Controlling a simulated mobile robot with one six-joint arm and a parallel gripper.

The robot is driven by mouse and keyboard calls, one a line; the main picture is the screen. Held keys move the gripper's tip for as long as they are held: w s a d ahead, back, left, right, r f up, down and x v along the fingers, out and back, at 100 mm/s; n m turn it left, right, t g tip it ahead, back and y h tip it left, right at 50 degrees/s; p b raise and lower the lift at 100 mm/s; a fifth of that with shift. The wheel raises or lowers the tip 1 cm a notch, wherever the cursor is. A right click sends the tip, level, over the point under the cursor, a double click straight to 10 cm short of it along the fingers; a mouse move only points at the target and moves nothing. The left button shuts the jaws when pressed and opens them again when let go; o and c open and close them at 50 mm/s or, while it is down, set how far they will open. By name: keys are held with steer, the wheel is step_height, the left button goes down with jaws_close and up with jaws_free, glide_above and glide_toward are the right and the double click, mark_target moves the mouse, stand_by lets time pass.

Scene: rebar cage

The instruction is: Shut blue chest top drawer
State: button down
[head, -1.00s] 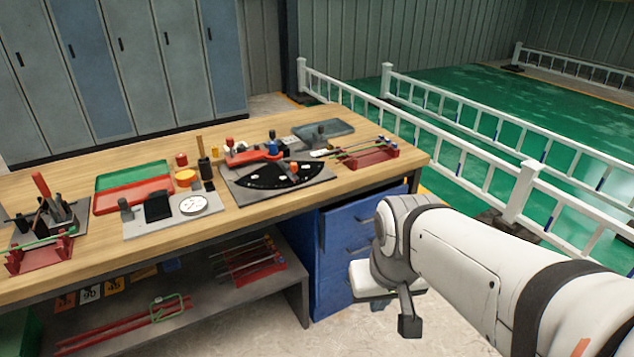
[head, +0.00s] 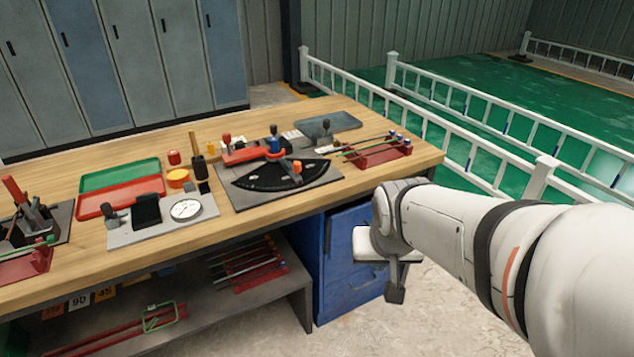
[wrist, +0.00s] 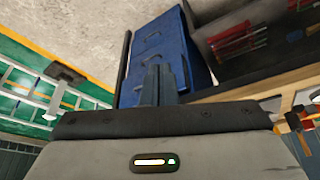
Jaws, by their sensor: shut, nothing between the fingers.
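The blue chest (head: 348,285) stands under the right end of the workbench. In the head view my wrist covers much of its upper front, and I cannot tell how far the top drawer (head: 345,222) stands out. In the wrist view the chest (wrist: 165,35) appears upside down, with drawer fronts and handles towards the top of the picture. My gripper (wrist: 158,84) is shut and empty. Its fingers point at the chest and overlap the end nearest the bench top, hiding part of that drawer front. I cannot tell whether they touch it.
The wooden workbench (head: 270,205) carries trays, a dial gauge and a black bending plate (head: 280,175). A lower shelf (head: 215,305) with red rods lies left of the chest. A white railing (head: 480,130) runs behind. Floor right of the chest is clear.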

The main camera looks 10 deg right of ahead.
steer(key=w+d+f+m+t+h+b, duration=0.1)
steer(key=w+d+f+m+t+b, duration=0.45)
steer(key=w+f, duration=0.6)
steer(key=m+t+y+b, duration=0.7)
steer(key=y+b, duration=0.1)
steer(key=b, duration=0.7)
glide_toward(338, 227)
steer(key=b+x, duration=0.3)
steer(key=x, duration=0.3)
steer(key=shift+w+f, duration=0.1)
steer(key=shift+f, duration=0.05)
steer(key=shift+w, duration=0.2)
